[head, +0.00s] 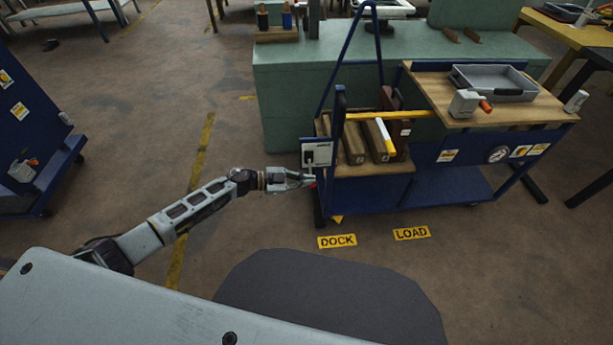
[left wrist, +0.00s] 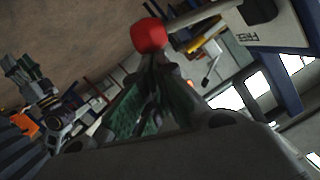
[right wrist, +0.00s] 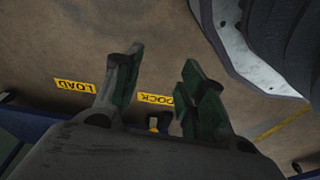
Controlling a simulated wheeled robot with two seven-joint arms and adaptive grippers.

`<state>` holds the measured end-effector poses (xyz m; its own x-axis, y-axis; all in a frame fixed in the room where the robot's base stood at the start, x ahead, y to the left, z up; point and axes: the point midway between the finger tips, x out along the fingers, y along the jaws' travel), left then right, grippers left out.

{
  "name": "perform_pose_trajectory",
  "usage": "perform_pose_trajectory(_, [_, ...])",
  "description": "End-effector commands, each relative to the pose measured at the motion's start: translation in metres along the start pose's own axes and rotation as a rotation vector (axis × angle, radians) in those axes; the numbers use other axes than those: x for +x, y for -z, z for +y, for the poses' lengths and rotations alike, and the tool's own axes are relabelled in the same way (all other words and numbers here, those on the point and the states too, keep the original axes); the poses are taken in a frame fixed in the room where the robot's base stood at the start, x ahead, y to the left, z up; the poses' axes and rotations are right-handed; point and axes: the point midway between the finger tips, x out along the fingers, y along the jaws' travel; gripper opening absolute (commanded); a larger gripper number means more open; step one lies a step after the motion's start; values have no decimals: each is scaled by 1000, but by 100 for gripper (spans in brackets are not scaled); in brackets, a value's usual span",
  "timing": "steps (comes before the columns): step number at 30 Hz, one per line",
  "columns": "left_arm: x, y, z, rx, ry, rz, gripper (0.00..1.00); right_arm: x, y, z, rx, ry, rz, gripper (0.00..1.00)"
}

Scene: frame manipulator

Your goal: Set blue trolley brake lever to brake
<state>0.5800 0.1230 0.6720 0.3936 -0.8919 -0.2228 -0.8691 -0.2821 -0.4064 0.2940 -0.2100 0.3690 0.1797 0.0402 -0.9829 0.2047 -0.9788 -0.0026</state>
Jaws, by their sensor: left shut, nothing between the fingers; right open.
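The blue trolley (head: 430,193) stands right of centre in the head view, with a white label plate (head: 317,152) on its left post. My left gripper (head: 308,181) is beside that post, just below the plate. In the left wrist view a red knob (left wrist: 148,35) on a pale rod, apparently the brake lever, lies right at the tips of my left gripper (left wrist: 152,62). The fingers are shut with nothing between them; I cannot tell whether they touch the knob. The plate (left wrist: 262,30) there reads "FREE". My right gripper (right wrist: 158,72) is open and empty above the floor.
The trolley carries brown blocks (head: 378,140), a yellow bar (head: 390,115) and a grey tray (head: 493,83). Floor labels DOCK (head: 337,241) and LOAD (head: 411,233) lie in front. A green workbench (head: 285,90) stands behind. Another blue unit (head: 35,120) is at left.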

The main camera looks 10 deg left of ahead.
Motion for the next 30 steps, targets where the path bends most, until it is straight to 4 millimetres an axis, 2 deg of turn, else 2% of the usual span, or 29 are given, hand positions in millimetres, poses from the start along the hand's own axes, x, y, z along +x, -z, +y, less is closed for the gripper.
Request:
perform_pose_trajectory(2, [1,-5,3,37,11,1,0,-2,1,-1,-1,1,-4,41])
perform_pose_trajectory(7, [1,-4,2,39,10,1,0,-8,7,-2,-1,3,8,41])
perform_pose_trajectory(14, [1,-3,2,38,10,1,0,-6,5,-2,0,3,6,41])
perform_pose_trajectory(23, [-1,1,0,38,10,1,0,7,-10,0,3,-1,-1,41])
perform_pose_trajectory(30, [-4,6,-3,38,10,0,0,24,-16,10,2,-16,13,41])
